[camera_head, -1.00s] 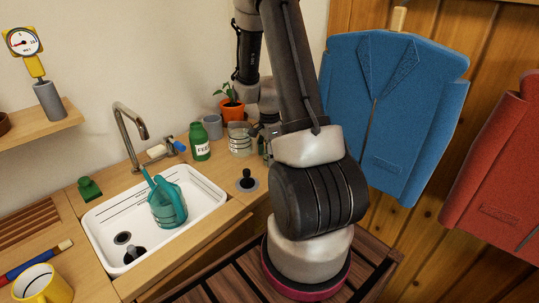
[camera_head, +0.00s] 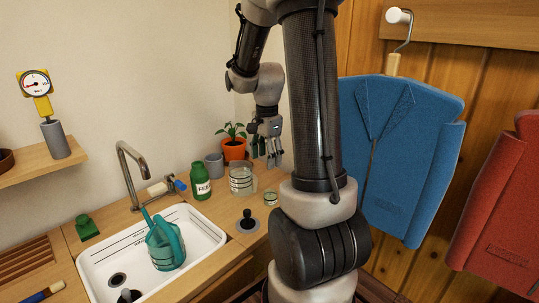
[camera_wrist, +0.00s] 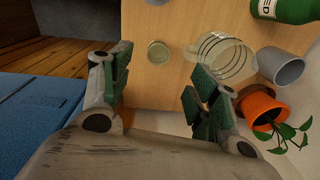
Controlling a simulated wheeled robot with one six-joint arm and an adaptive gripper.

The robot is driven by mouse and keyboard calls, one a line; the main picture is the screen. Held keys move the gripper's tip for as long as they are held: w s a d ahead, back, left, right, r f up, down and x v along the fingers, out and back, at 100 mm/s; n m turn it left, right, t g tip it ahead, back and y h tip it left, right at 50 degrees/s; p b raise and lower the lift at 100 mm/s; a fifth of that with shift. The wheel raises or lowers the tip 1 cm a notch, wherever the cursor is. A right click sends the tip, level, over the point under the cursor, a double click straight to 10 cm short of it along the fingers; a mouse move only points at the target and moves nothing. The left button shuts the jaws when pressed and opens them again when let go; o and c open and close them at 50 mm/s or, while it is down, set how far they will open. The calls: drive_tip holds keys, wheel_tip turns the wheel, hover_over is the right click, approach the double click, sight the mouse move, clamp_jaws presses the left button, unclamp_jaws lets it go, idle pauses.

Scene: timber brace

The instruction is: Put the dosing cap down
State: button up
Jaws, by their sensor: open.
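The dosing cap (camera_head: 270,198), a small clear cup with a dark ring, stands on the wooden counter to the right of the larger clear jug. It also shows in the wrist view (camera_wrist: 158,54) as a small round shape with a pale greenish rim. My gripper (camera_head: 268,155) is open and empty above the counter, over and a little behind the cap in the head view. In the wrist view the open fingers (camera_wrist: 157,88) are apart, and the cap lies beyond them, touching neither.
A clear jug with dark lines (camera_head: 241,179), a green bottle (camera_head: 201,183), a grey cup (camera_head: 214,166) and an orange plant pot (camera_head: 234,149) stand close by. A black knob (camera_head: 247,221) is in front. The sink (camera_head: 207,243) holds a teal watering can (camera_head: 165,244).

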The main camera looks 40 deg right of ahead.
drive_tip(key=s+a+r+n+t, duration=0.3)
drive_tip(key=s+a+r+n, duration=0.9)
drive_tip(key=s+n, duration=0.4)
drive_tip(key=shift+s+a+r+n+t, duration=0.3)
drive_tip(key=shift+r+n, duration=0.3)
drive_tip(key=shift+n, duration=0.5)
